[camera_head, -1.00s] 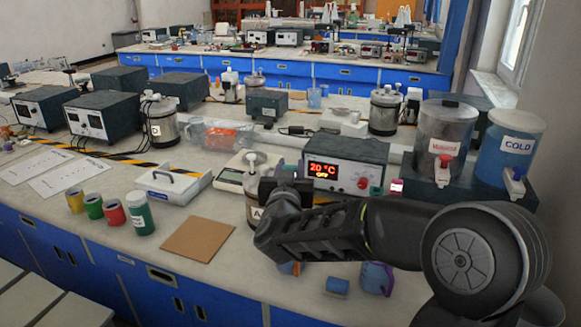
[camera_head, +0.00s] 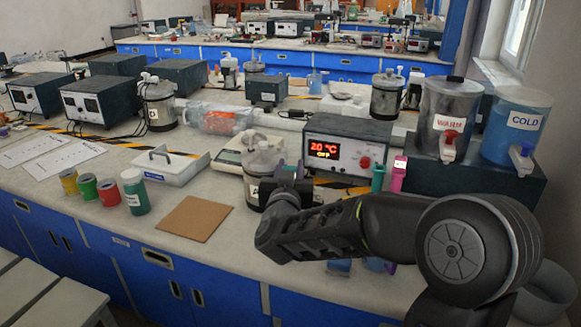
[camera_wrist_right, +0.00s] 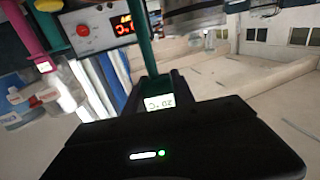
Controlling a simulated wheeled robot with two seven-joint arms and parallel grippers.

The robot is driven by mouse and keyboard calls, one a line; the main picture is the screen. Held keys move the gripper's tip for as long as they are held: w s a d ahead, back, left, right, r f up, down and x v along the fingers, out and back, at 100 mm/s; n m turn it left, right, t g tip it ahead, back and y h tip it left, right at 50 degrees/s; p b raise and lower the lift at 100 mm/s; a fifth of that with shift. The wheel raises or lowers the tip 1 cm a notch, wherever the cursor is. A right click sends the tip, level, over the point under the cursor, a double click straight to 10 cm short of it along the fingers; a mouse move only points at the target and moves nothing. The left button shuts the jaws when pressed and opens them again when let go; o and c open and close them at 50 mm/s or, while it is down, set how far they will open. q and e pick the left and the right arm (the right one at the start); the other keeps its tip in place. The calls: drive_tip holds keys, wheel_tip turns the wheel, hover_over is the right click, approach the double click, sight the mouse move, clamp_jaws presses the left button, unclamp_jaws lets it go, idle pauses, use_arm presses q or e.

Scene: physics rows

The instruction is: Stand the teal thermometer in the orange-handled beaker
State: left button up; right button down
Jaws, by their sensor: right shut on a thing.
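My right gripper (camera_head: 285,180) is over the bench, in front of the display box and overlapping a lidded steel-and-glass vessel in the head view. In the right wrist view it is shut on the teal thermometer (camera_wrist_right: 120,58), a thin teal rod with a small lit readout (camera_wrist_right: 158,101) between the fingers. The thermometer cannot be made out in the gripper in the head view. The orange-handled beaker cannot be made out; my right arm covers that part of the bench. My left gripper is out of view.
A display box (camera_head: 345,150) stands behind the gripper, with an upright teal item (camera_head: 378,177) and a pink item (camera_head: 397,175) beside it. A blue item (camera_head: 340,266) shows below my arm. A brown board (camera_head: 195,218) and coloured jars (camera_head: 108,191) lie left.

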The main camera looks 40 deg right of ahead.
drive_tip(key=shift+f+b, duration=0.55)
drive_tip(key=shift+f, duration=0.35)
drive_tip(key=c, duration=1)
unclamp_jaws()
drive_tip(key=shift+o, duration=0.2)
drive_tip(key=shift+s+a, duration=0.1)
drive_tip(key=v, duration=0.7)
drive_tip(key=shift+s+a, duration=0.2)
